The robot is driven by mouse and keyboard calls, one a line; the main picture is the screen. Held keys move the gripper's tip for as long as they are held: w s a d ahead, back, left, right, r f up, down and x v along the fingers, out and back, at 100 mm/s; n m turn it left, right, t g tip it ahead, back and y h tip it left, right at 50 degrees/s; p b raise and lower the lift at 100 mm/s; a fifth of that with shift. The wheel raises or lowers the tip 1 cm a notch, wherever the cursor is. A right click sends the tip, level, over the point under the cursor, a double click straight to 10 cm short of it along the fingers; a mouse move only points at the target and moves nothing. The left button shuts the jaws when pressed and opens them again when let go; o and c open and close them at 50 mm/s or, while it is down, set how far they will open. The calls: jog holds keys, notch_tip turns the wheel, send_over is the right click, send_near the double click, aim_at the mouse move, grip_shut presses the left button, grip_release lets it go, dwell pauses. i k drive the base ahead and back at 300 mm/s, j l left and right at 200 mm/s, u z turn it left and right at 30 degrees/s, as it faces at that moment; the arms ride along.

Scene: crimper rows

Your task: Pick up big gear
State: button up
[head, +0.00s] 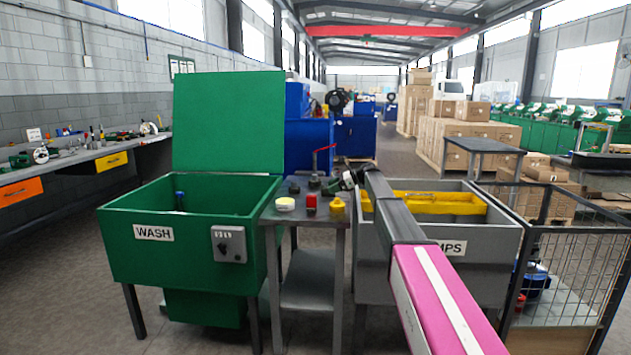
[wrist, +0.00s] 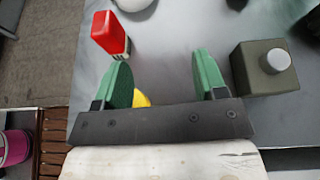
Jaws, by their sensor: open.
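I cannot pick out a big gear for certain in either view. Small dark round parts (head: 314,183) stand on the grey table in the head view, too small to tell what they are. My gripper (wrist: 163,75) is open, its two green fingers apart, over the table top (wrist: 165,50) in the wrist view. A yellow thing (wrist: 141,99) shows partly beside the left finger, mostly hidden by the gripper. Nothing is clearly held between the fingers. In the head view my gripper (head: 347,181) is small and partly hidden by my arm.
In the wrist view a red block (wrist: 108,33) lies left of the fingers and a dark box with a grey knob (wrist: 264,68) stands right. A round white thing (wrist: 133,4) is at the top. The table stands between the green wash tub (head: 180,250) and a grey bin (head: 500,235).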

aim_at(314, 181)
jog(key=i, duration=0.9)
